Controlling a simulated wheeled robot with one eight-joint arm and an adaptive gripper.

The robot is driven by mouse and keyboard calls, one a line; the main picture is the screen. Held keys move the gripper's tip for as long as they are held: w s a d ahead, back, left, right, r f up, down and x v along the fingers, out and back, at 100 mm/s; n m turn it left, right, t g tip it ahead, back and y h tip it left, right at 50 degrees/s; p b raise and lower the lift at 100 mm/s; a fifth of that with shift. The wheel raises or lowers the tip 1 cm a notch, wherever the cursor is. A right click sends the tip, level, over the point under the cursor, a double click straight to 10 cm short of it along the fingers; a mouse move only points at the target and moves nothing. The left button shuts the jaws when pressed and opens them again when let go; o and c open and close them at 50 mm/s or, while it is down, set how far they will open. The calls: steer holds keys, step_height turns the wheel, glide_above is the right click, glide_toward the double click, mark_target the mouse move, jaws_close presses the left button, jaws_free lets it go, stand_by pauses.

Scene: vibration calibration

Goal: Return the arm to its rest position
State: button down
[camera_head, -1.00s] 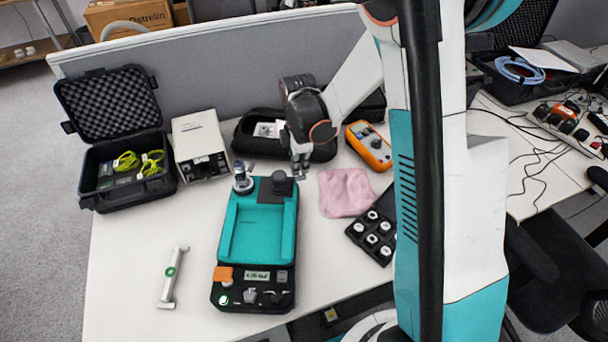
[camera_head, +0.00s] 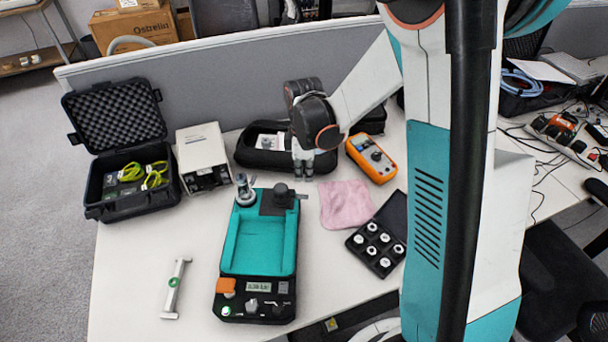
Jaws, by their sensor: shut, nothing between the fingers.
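My gripper (camera_head: 303,170) is shut and empty. It hangs pointing down over the back of the table, in front of the open black pouch (camera_head: 255,150) and behind the teal-and-black calibrator (camera_head: 258,236). My arm comes in from the right and hides part of the table's right side. The calibrator has a silver cylinder piece (camera_head: 244,188) at its back left corner, an orange block at its front left and a small lit display.
An orange meter (camera_head: 371,158), a pink cloth (camera_head: 345,204) and a black case of white-topped pieces (camera_head: 380,240) lie right of the calibrator. A white box (camera_head: 202,155) and an open black case (camera_head: 120,180) stand left. A white handle (camera_head: 175,288) lies front left, amid bare table.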

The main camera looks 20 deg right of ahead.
steer(key=shift+r+p, duration=0.7)
steer(key=shift+r, duration=0.6)
steer(key=shift+r, duration=0.1)
steer(key=s+r+m+t, duration=0.7)
steer(key=s+r+m, duration=0.6)
steer(key=s+r, duration=0.5)
steer(key=shift+s+a+m, duration=0.2)
steer(key=shift+a+m, duration=0.1)
steer(key=shift+a, duration=0.15)
